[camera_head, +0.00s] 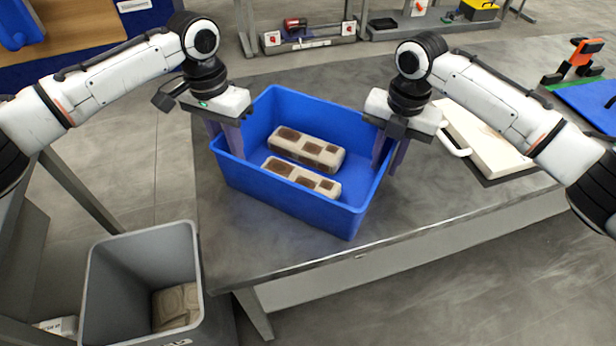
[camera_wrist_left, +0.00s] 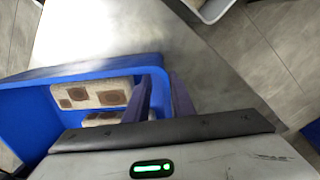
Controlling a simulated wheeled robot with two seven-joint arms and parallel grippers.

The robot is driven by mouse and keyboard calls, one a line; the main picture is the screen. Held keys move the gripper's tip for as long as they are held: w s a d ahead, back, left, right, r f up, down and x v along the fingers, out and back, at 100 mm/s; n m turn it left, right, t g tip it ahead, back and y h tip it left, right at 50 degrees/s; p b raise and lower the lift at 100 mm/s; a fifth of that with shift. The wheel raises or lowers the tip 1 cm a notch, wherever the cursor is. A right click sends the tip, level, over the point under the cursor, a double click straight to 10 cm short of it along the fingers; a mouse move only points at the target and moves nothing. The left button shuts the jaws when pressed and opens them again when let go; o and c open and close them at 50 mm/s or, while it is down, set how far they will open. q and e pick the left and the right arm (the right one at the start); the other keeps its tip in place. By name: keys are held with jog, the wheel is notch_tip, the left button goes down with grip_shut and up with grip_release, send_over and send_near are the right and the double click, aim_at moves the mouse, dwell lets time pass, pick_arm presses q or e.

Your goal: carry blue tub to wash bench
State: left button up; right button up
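The blue tub (camera_head: 285,204) stands on a grey table and holds two beige blocks with brown patches, a rear one (camera_head: 320,153) and a front one (camera_head: 327,187). The tub also shows in the left wrist view (camera_wrist_left: 90,71). My left gripper (camera_head: 226,145) is at the tub's left wall, with its fingers on either side of the rim. My right gripper (camera_head: 384,158) is at the right wall in the same way. The wall hides how tightly the fingers close. I see no gap under the tub.
The grey table (camera_head: 300,248) has free room in front of the tub. A white board with a handle (camera_head: 485,140) lies at right, near a blue panel (camera_head: 590,102). A grey bin (camera_head: 105,290) stands on the lower left. Other benches with equipment stand behind.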

pick_arm(q)
jog(key=shift+a, duration=0.15)
pick_arm(e)
jog(key=shift+w+d, duration=0.1)
jog(key=shift+d, duration=0.05)
pick_arm(q)
jog(key=shift+r, duration=0.4)
notch_tip(320, 180, up, 11)
jog(key=shift+w+a+f, duration=0.1)
jog(key=shift+a, duration=0.05)
pick_arm(e)
jog(key=shift+d, duration=0.1)
jog(key=shift+r, duration=0.35)
jog(key=r, duration=1.1)
jog(key=shift+d+r, duration=0.2)
jog(key=shift+f, duration=0.1)
